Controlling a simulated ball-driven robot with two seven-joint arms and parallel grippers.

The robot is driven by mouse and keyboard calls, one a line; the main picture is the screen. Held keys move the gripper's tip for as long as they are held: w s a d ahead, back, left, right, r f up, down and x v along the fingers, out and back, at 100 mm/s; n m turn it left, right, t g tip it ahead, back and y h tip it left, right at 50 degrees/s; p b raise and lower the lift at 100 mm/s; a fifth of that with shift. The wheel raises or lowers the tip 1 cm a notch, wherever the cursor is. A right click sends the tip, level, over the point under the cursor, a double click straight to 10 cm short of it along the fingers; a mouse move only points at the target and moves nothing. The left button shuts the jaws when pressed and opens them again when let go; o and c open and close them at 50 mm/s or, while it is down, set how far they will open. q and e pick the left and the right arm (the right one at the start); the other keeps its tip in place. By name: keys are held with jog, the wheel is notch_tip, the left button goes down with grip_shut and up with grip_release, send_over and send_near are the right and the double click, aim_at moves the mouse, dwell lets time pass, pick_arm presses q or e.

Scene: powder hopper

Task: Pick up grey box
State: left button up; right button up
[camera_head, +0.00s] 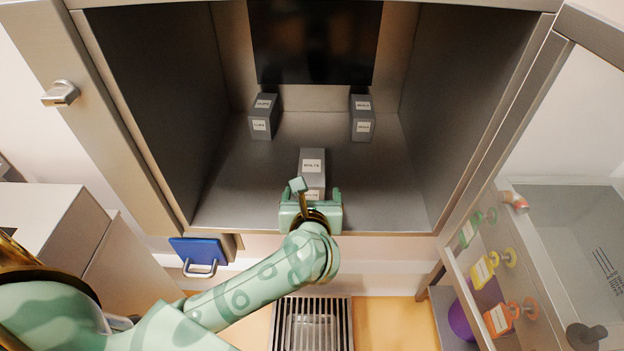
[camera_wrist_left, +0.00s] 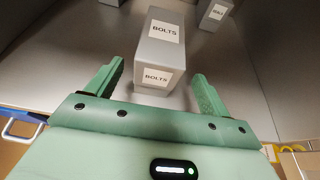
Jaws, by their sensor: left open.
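A grey box labelled BOLTS (camera_head: 313,160) stands near the front middle of the metal cabinet floor. It also shows in the left wrist view (camera_wrist_left: 160,56), ahead of and between the fingers. Two more grey labelled boxes stand farther back, one at the left (camera_head: 263,117) and one at the right (camera_head: 362,118). My left gripper (camera_head: 311,196) is open at the near side of the front box, and its green fingers (camera_wrist_left: 153,86) point toward the box on either side. Its palm hides part of the box's lower front in the head view. My right gripper is not in view.
The cabinet's side walls and front edge (camera_head: 210,231) surround the boxes. A dark panel (camera_head: 316,42) hangs at the back. An open glass door (camera_head: 560,120) stands at the right, with coloured tags (camera_head: 482,271) near it. The cabinet floor between the boxes is clear.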

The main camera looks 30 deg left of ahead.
aim_at(312, 179)
pick_arm(q)
jog(key=x, duration=0.7)
jog(key=shift+w+a+r+b, duration=0.15)
jog(key=shift+a+r+b, duration=0.05)
jog(key=shift+r+b, duration=0.15)
jog(key=c, duration=1.2)
